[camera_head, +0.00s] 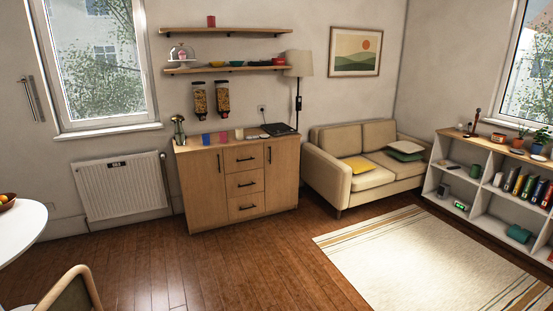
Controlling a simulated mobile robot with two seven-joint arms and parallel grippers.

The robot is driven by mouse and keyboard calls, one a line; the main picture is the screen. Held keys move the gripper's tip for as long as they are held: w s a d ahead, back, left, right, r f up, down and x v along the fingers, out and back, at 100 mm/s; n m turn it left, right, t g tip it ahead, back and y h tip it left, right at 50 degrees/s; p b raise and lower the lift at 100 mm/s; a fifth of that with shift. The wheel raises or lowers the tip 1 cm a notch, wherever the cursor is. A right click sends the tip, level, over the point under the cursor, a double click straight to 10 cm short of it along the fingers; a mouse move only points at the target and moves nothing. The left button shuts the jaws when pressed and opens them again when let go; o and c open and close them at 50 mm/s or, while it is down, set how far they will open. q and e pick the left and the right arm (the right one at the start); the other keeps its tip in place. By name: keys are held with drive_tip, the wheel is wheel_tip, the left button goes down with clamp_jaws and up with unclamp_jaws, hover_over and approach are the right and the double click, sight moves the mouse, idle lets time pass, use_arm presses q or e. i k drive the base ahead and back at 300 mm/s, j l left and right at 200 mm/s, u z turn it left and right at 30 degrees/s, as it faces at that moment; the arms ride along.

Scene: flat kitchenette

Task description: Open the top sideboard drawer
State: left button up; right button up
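The wooden sideboard (206,222) stands against the back wall, left of the sofa. It has a door on each side and a middle column of three drawers with dark bar handles. The top sideboard drawer (232,154) sits flush with the front and looks shut. Its handle (245,159) is a short dark horizontal bar. The middle drawer (233,180) and the bottom drawer (234,205) below it also look shut. Neither of my grippers shows in the head view.
Open wooden floor (160,270) lies before the sideboard. A white round table (22,228) and a chair (80,285) stand at the left. A striped rug (415,260), beige sofa (345,185) and white shelf unit (480,200) are at the right. Several cups stand on the sideboard.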

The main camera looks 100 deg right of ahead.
sight(243, 158)
drive_tip(key=z, duration=3.2)
drive_tip(key=i, duration=3.75)
drive_tip(key=i+u, duration=0.1)
drive_tip(key=i, duration=0.7)
drive_tip(key=i+l+u, duration=0.1)
drive_tip(key=i, duration=0.7)
drive_tip(key=i+l+u, duration=0.1)
drive_tip(key=u, duration=0.25)
drive_tip(key=i, duration=0.1)
